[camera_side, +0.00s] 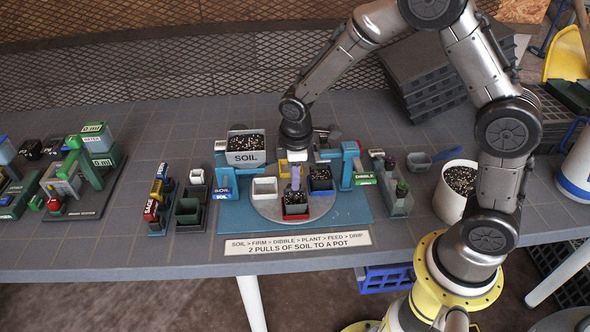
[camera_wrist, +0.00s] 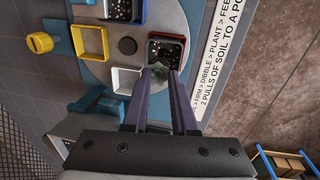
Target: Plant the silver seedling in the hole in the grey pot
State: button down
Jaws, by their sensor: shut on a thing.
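My gripper (camera_wrist: 158,80) has two purple fingers, shut on the silver seedling (camera_wrist: 159,71), a small grey-green leafy clump at the fingertips. In the side view my gripper (camera_side: 295,178) points down over the turntable. The seedling is at the near edge of a soil-filled dark pot (camera_wrist: 165,48) with a reddish rim. That pot also shows in the side view (camera_side: 295,210), below the fingers. I cannot tell whether the seedling touches the soil, and the hole is not visible. No pot is plainly grey; which one is the grey pot is unclear.
The round turntable (camera_side: 262,208) also carries an empty white pot (camera_side: 265,188) and another soil-filled pot (camera_side: 320,184). The soil hopper (camera_side: 245,158) stands left of my gripper and the blue dibble post (camera_side: 347,170) right. A white bucket (camera_side: 447,203) stands farther right.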

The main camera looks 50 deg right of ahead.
jog(key=shift+f, duration=1.3)
jog(key=shift+s+a, duration=0.1)
dwell(0.3)
jog(key=c, duration=0.6)
grip_release()
jog(key=shift+r, duration=4)
